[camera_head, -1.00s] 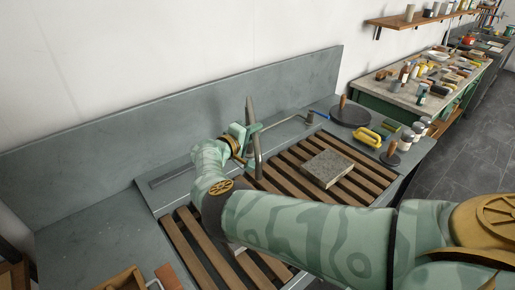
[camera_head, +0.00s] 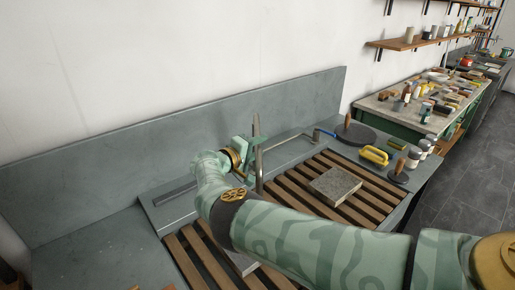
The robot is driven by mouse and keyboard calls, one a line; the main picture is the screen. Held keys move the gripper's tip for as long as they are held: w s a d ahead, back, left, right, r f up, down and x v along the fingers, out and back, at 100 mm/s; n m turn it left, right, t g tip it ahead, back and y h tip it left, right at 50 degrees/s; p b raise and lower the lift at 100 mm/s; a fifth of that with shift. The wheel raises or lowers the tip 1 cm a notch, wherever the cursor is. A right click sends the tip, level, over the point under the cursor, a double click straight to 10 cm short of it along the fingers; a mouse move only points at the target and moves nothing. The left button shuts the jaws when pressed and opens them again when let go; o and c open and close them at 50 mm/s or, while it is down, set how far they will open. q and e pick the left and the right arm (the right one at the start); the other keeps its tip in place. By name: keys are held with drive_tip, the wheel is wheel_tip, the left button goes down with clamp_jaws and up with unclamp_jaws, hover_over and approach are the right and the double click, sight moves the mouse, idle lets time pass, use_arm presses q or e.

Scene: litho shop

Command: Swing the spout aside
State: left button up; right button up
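A grey upright post (camera_head: 257,172) stands at the back edge of the slatted sink. A thin grey pipe, which looks like the spout (camera_head: 288,142), runs from beside the post to the right, toward a small grey fitting with a blue end (camera_head: 325,132). My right gripper (camera_head: 246,147) is at the post's left side, and its green fingers overlap the post and the near end of the pipe. I cannot tell whether they touch or grip anything. My arm hides part of the sink. My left gripper is not in view.
A grey stone block (camera_head: 335,185) lies on the wooden slats (camera_head: 375,203). A grey backsplash (camera_head: 130,158) rises behind. A cluttered bench (camera_head: 398,111) stands farther right.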

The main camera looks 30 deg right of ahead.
drive_tip(key=p+v, duration=0.5)
drive_tip(key=v, duration=0.7)
drive_tip(key=shift+p, duration=0.4)
